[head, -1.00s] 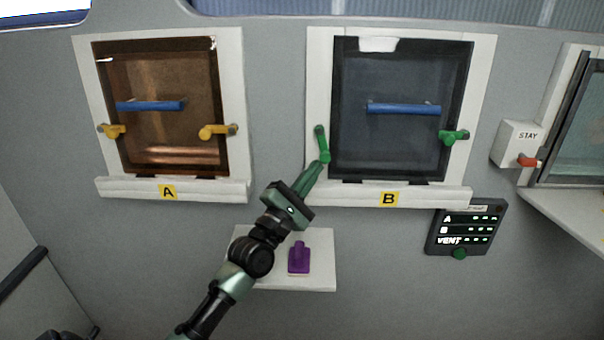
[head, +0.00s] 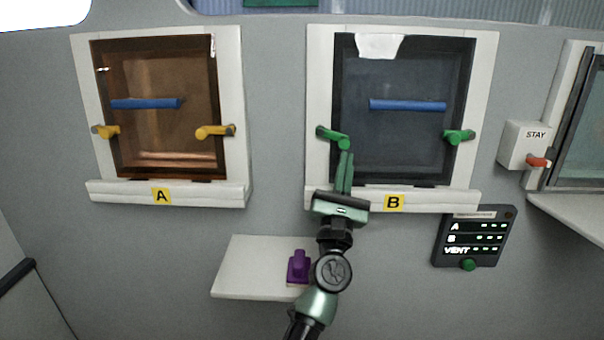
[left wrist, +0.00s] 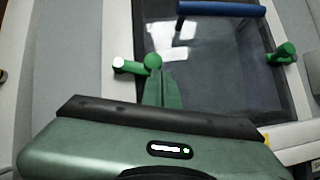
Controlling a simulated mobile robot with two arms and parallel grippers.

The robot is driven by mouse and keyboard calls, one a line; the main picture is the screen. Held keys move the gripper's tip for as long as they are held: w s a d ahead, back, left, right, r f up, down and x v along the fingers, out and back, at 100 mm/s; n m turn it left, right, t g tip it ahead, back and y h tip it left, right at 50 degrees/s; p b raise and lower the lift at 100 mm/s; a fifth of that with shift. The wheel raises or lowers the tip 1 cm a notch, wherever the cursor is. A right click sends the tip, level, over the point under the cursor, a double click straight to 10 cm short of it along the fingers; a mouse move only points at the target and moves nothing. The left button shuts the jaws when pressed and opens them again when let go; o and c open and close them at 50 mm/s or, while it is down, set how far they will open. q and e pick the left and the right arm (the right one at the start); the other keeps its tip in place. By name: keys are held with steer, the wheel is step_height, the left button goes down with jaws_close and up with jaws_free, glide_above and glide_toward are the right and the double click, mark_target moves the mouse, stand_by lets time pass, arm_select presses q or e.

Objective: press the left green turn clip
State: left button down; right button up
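The left green turn clip (head: 333,137) is on the left side of window B's frame. It points right and slightly down, its free end over the dark pane's edge; it also shows in the left wrist view (left wrist: 132,66). My left gripper (head: 345,156) is just below the clip's free end, fingers together and pointing up, with nothing seen between them. In the left wrist view the fingertips (left wrist: 162,72) are at or very near the clip's end; contact is not certain. The right green clip (head: 459,136) points left over the pane's edge. My right gripper is not in view.
Window B's pane has a blue handle (head: 408,105). Window A (head: 160,75) with orange clips is to the left. A shelf (head: 245,265) holds a purple object (head: 299,267) beside my arm. A status panel (head: 474,237) and a STAY box (head: 525,143) are at right.

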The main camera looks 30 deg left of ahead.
arm_select(q)
steer(key=shift+w, duration=0.1)
steer(key=s+d, duration=0.2)
steer(key=s, duration=0.4)
steer(key=s+d+f, duration=0.1)
steer(key=s+d, duration=0.2)
steer(key=s, duration=0.4)
steer(key=shift+s+d+f, duration=0.15)
steer(key=shift+s+f, duration=0.1)
steer(key=shift+f, duration=0.05)
